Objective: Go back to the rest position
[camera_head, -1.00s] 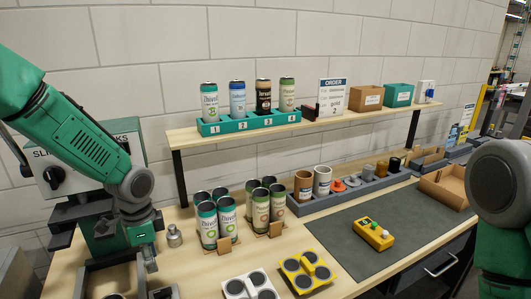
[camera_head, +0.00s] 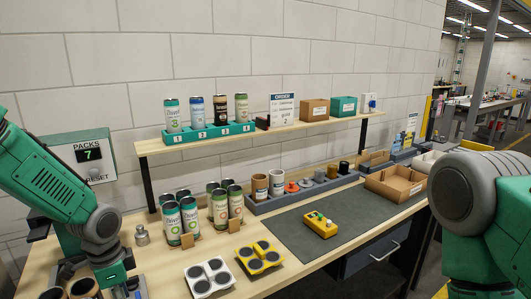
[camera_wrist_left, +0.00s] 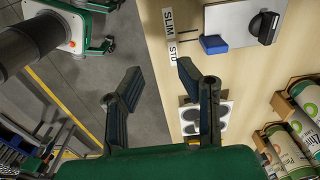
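My left gripper (camera_head: 128,290) is at the lower left of the head view, partly cut off by the bottom edge. It also shows in the left wrist view (camera_wrist_left: 156,82), where its two dark fingers stand apart with nothing between them. Floor and the wooden bench edge show beyond the fingers. My right arm (camera_head: 465,200) shows as a grey joint and green links at the right edge of the head view. Its gripper is out of the picture.
Packs of cans (camera_head: 180,222) stand upright on the bench. White (camera_head: 208,278) and yellow (camera_head: 260,257) carriers lie in front. A yellow button box (camera_head: 320,225) sits on the grey mat (camera_head: 290,232). The shelf (camera_head: 270,130) bears a teal can rack (camera_head: 208,133). A counter (camera_head: 85,155) reads 7.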

